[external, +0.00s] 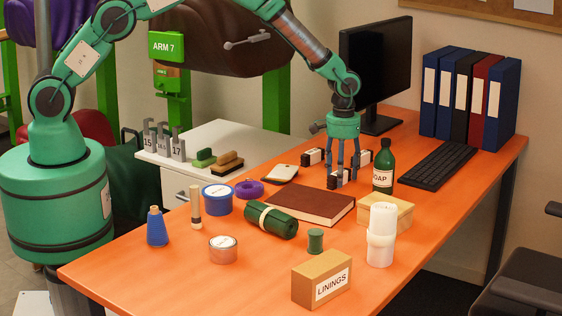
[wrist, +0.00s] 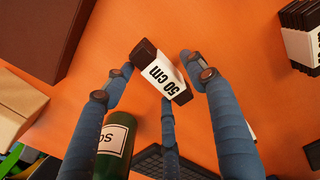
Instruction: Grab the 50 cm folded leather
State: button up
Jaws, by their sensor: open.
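The 50 cm folded leather (wrist: 160,73) is a small dark bundle with a white band reading "50 cm", lying on the orange tabletop. In the external view it is the nearest of three banded bundles (external: 340,178). My gripper (wrist: 165,88) is open above it, with blue fingers spread around the bundle and no clear grip on it. In the external view my gripper (external: 344,170) points straight down over the bundle. A second banded leather (wrist: 298,40) is at the upper right of the wrist view, its label partly cut off.
A green bottle (external: 383,166) stands close to the right of my fingers. A brown book (external: 300,204) lies to the left and a tan box (external: 392,208) stands nearer the camera. The keyboard (external: 430,167) and monitor (external: 376,70) are beyond. Bare table surrounds the bundles.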

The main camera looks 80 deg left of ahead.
jog(key=shift+f, duration=0.1)
dwell(0.5)
jog(key=c, duration=1.4)
jog(key=shift+o, duration=0.2)
jog(key=shift+r, duration=0.8)
notch_tip(320, 180, up, 2)
jog(key=shift+r+p, duration=0.2)
jog(key=shift+p, duration=0.4)
jog(key=s, duration=0.5)
jog(key=s+d+p, duration=0.1)
jog(key=s, duration=0.4)
jog(key=s+r+p, duration=0.1)
jog(key=s, duration=0.5)
jog(key=shift+d, duration=0.15)
